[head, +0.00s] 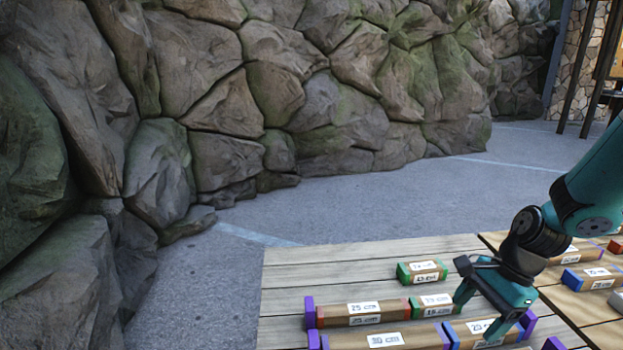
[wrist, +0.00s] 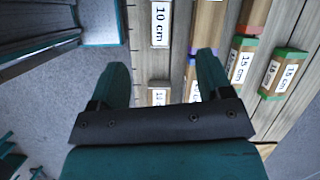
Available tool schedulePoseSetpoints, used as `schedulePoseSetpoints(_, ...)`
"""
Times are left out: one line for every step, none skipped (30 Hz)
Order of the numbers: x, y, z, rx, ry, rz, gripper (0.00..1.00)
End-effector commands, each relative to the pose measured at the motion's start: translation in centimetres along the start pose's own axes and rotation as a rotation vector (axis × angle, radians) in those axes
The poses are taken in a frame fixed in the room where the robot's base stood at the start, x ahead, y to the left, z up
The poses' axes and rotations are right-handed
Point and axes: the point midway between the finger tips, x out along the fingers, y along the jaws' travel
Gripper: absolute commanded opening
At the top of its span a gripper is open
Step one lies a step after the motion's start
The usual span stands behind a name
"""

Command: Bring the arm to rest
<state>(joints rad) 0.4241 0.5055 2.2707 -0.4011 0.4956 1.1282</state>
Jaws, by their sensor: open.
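My gripper (head: 475,322) hangs low over the near right part of a wooden table (head: 290,278) in the head view. Its teal fingers are apart, with nothing seen held between them. The wrist view shows the two fingers (wrist: 163,75) spread above labelled wooden pieces. A strip marked 10 cm (wrist: 160,22) lies beyond the fingertips there. My arm reaches in from the right side of the head view.
Labelled bars with coloured ends lie close around the gripper, including a 25 cm bar (head: 362,313), a 30 cm bar (head: 388,339) and a green-ended block (head: 422,271). A second wooden surface (head: 580,312) with more blocks is at right. A rock wall (head: 230,90) stands behind open paving.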

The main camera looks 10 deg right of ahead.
Motion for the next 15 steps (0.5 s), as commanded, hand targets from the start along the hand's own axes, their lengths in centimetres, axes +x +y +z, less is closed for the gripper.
schedulePoseSetpoints(-2.3,-0.5,3.1,-0.139,0.009,-0.001,0.72)
schedulePoseSetpoints(-3.4,-0.7,4.9,-0.238,0.013,0.001,0.72)
schedulePoseSetpoints(-4.9,-0.7,7.6,-0.385,0.018,0.003,0.72)
schedulePoseSetpoints(-6.0,-0.6,9.8,-0.505,0.021,0.006,0.72)
schedulePoseSetpoints(-7.1,-0.2,12.0,-0.628,0.023,0.009,0.72)
schedulePoseSetpoints(-8.5,0.4,14.9,-0.796,0.025,0.014,0.72)
schedulePoseSetpoints(-9.6,1.0,16.9,-0.921,0.026,0.015,0.72)
schedulePoseSetpoints(-10.5,1.7,18.9,-1.047,0.025,0.018,0.72)
schedulePoseSetpoints(-11.7,2.8,21.2,-1.205,0.025,0.02,0.72)
schedulePoseSetpoints(-12.4,3.7,22.8,-1.317,0.024,0.023,0.72)
schedulePoseSetpoints(-13.1,4.6,24.2,-1.422,0.023,0.023,0.72)
schedulePoseSetpoints(-13.9,5.7,25.7,-1.55,0.021,0.025,0.72)
schedulePoseSetpoints(-14.4,6.5,26.7,-1.635,0.019,0.025,0.72)
schedulePoseSetpoints(-14.8,7.3,27.5,-1.712,0.018,0.024,0.72)
schedulePoseSetpoints(-15.3,8.2,28.4,-1.8,0.015,0.025,0.72)
